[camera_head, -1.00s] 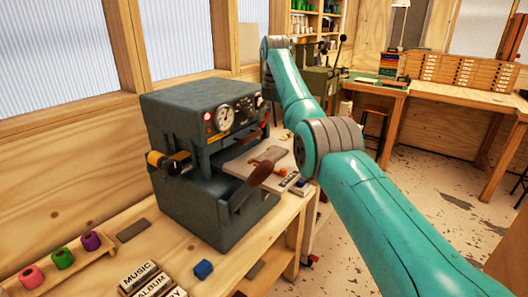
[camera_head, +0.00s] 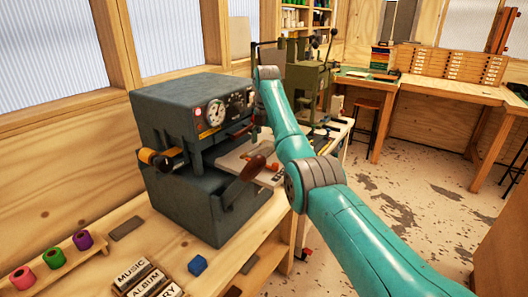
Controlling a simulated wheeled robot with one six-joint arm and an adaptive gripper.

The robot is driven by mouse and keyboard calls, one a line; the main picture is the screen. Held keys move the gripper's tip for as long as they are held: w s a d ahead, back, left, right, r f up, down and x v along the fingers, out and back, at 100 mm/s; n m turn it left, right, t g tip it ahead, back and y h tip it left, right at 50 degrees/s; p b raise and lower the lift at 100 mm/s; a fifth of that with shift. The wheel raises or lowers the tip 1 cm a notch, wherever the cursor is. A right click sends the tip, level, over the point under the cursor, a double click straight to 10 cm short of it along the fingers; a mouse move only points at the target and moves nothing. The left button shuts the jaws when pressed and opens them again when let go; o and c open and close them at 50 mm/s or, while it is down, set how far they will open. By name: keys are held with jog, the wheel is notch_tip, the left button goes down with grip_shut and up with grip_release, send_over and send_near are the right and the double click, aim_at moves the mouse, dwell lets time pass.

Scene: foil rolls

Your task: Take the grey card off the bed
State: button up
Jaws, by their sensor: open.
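A dark grey press (camera_head: 190,110) with a dial stands on the wooden bench. Its pale flat bed (camera_head: 232,160) juts out at the front right, partly behind a brown-knobbed handle (camera_head: 252,168) and my arm. I cannot make out a separate grey card on the bed. A flat dark grey piece (camera_head: 126,228) lies on the bench left of the press. My teal arm reaches up past the right side of the press. My gripper does not show; the arm's far end is beyond or behind the visible links.
Pink, green and purple rolls (camera_head: 53,259) stand in a wooden rack at the lower left. Lettered blocks (camera_head: 145,278) and a blue block (camera_head: 197,265) sit near the front edge. A green machine (camera_head: 308,80) stands behind my arm. Open floor (camera_head: 400,205) lies to the right.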

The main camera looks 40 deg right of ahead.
jog(key=shift+f, duration=0.2)
jog(key=shift+c, duration=0.3)
jog(key=c, duration=1.2)
